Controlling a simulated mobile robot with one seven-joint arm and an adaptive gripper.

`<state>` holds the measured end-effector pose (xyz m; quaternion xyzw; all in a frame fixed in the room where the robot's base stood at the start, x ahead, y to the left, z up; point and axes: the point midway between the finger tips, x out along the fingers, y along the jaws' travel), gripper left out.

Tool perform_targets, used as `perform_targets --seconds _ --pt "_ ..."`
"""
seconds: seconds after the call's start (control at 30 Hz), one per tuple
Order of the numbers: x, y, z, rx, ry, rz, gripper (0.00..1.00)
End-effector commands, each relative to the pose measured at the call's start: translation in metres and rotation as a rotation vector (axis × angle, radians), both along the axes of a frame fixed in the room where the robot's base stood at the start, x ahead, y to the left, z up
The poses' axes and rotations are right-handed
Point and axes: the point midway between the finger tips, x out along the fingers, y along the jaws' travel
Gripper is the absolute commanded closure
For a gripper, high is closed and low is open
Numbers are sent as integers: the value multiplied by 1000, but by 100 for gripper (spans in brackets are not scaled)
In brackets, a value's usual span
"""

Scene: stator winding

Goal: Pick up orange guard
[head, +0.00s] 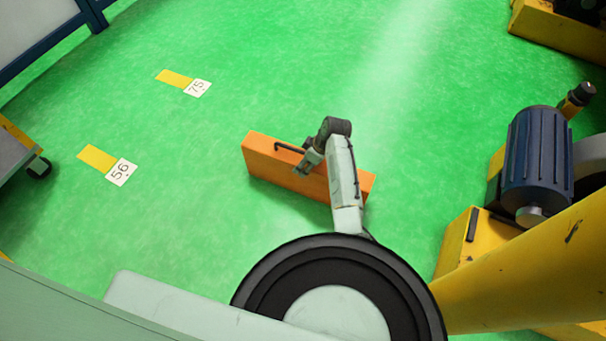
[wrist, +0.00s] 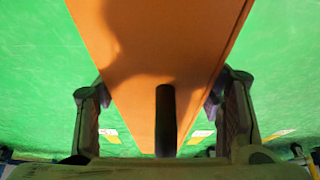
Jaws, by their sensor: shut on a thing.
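The orange guard (head: 262,160) is a long, flat-sided orange piece with a dark handle (head: 288,147) on it. In the head view it stands over the green floor, partly hidden by my arm; I cannot tell whether it touches the floor. My gripper (head: 306,163) is at the guard, just right of the handle. In the wrist view the guard (wrist: 160,45) fills the middle, with the dark handle (wrist: 166,120) pointing toward the camera. The fingers of my gripper (wrist: 163,100) lie on either side of the guard, shut on it. Their contact points are partly hidden.
Yellow machinery with a dark blue motor (head: 538,160) stands at the right, and a yellow beam (head: 540,265) crosses the lower right. Floor labels (head: 120,172) and a wheeled cart (head: 20,160) are at the left. The green floor behind the guard is clear.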

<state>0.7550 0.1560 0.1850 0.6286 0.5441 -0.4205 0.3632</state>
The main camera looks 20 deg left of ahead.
Motion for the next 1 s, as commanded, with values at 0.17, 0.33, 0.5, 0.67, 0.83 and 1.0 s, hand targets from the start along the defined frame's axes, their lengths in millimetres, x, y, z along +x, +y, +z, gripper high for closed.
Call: perform_targets --seconds 0.17,0.33,0.5,0.67,0.83,1.0 --pt "2 0 2 2 -5 -1 77" --pt "2 0 3 1 -5 -1 78" --pt "2 0 9 1 -5 -1 84" --pt "2 0 23 1 -6 0 84" --pt "2 1 43 2 -5 0 84" --pt "-19 -10 46 4 0 -3 84"
